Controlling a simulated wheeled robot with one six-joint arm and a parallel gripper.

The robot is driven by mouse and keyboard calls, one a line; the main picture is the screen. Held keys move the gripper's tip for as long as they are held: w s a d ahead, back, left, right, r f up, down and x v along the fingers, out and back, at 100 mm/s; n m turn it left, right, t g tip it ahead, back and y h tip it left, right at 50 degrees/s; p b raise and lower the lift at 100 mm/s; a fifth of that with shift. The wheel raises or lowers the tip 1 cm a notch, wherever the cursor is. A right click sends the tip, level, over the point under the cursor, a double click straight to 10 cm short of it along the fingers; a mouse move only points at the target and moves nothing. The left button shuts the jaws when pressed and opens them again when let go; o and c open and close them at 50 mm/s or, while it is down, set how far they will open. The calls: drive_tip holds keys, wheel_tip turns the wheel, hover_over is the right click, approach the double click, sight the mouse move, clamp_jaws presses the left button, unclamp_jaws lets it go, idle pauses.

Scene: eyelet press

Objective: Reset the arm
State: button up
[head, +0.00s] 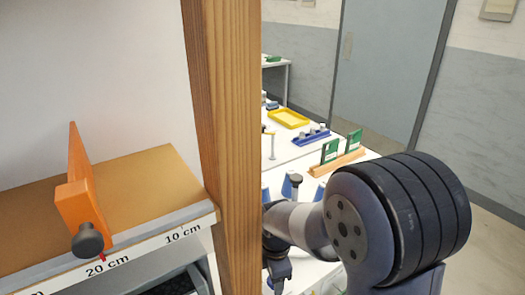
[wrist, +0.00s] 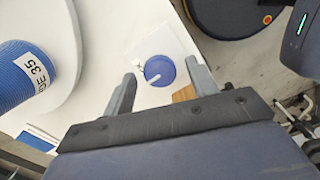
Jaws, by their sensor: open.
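My gripper (wrist: 160,70) is open in the wrist view, its two grey fingers apart with nothing held between them. Past the fingers lies a round blue piece (wrist: 159,71) with a small white hook-shaped mark, on a white surface. I cannot tell how far below the fingertips it is. In the head view my arm is bent at the right, in front of the white table (head: 290,151). My gripper's fingers cannot be made out there.
A wooden post (head: 229,120) stands left of my arm, beside a shelf with an orange stop (head: 78,190) and a centimetre scale. The table carries a yellow tray (head: 289,118), a blue rack (head: 311,138) and green cards (head: 354,140). A blue ribbed cylinder (wrist: 20,80) shows in the wrist view.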

drive_tip(key=n, duration=0.6)
drive_tip(key=shift+n+p, duration=0.3)
drive_tip(key=shift+n, duration=0.1)
drive_tip(key=shift+r, duration=1.2)
